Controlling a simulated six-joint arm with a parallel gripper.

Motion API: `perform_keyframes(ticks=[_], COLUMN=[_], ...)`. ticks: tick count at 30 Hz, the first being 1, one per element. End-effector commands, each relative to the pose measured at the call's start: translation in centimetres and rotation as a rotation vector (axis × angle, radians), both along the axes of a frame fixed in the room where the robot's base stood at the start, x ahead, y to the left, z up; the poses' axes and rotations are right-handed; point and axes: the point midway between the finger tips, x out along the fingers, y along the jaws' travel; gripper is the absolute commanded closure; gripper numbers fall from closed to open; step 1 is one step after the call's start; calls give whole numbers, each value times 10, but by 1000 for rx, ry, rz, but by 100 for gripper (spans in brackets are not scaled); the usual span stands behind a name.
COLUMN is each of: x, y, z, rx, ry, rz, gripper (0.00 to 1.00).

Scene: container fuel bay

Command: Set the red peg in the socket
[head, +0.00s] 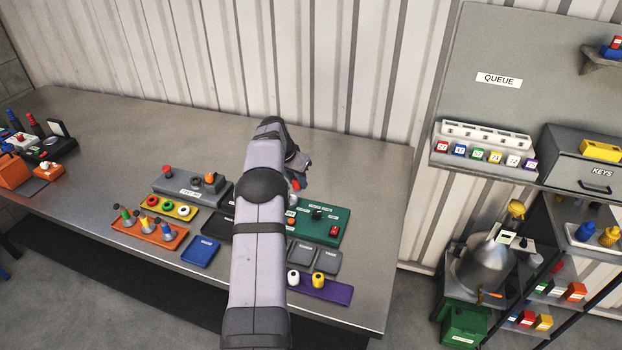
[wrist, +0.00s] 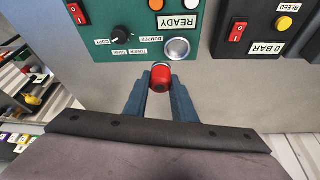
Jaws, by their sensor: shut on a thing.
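My gripper (wrist: 160,88) is shut on the red peg (wrist: 161,76), which sits between the two blue-grey fingertips. In the head view the red peg (head: 296,184) shows as a small red spot below my gripper, mostly hidden by my arm. The socket (wrist: 178,48) looks like a round metal-rimmed fitting on the green panel (wrist: 140,52). In the wrist view the peg appears just below and left of it, apart from it. The green panel (head: 325,240) also shows in the head view, partly behind my arm.
The green panel carries a black knob (wrist: 121,38) and a red switch (wrist: 77,14). A dark panel (wrist: 256,45) stands beside it. Trays with small pegs and rings, such as the orange tray (head: 140,236), lie left of my arm.

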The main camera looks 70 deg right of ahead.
Motion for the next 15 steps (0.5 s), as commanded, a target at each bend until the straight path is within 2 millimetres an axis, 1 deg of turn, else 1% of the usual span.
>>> perform_keyframes(ticks=[1,6,10,15], x=[8,21,26,28], y=[-1,-3,-3,-4], z=[-2,-8,-11,-12], rx=[0,-1,-1,-1], ry=[0,1,0,0], rz=[-10,-43,-56,-61], gripper=[98,98,98,98])
